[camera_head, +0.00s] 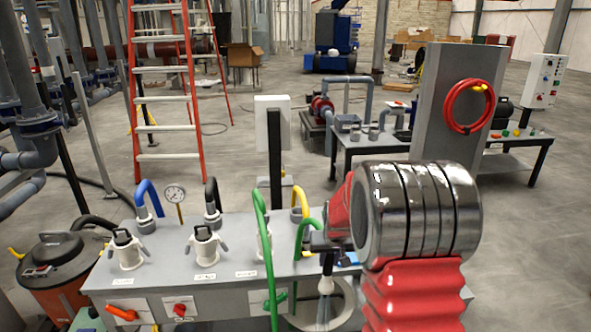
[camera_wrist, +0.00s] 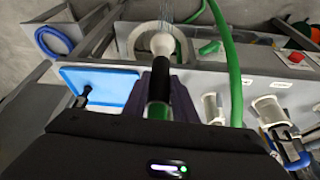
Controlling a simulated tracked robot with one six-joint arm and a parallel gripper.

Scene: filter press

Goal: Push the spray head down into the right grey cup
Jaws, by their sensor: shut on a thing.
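My gripper (camera_head: 328,247) is shut on the dark handle of the spray head (camera_head: 326,284), which hangs roughly upright with its pale bulb end down. In the wrist view my gripper (camera_wrist: 160,88) holds the black handle, and the white spray head (camera_wrist: 163,44) shows beyond the jaws. Fine pale streaks extend from it. The head appears over a pale ring (camera_head: 343,297), also in the wrist view (camera_wrist: 186,46); contact cannot be told. The rightmost pale grey cup-like fitting (camera_head: 265,243) stands left of my gripper, partly behind the green hose. I cannot tell whether it is the task's cup.
A green hose (camera_head: 262,215) loops up beside my gripper. Other cup-like fittings (camera_head: 204,248) and (camera_head: 126,250) stand on the grey bench (camera_head: 165,268). A blue tray (camera_wrist: 98,90) lies beside the gripper. A red ladder (camera_head: 190,90) stands behind.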

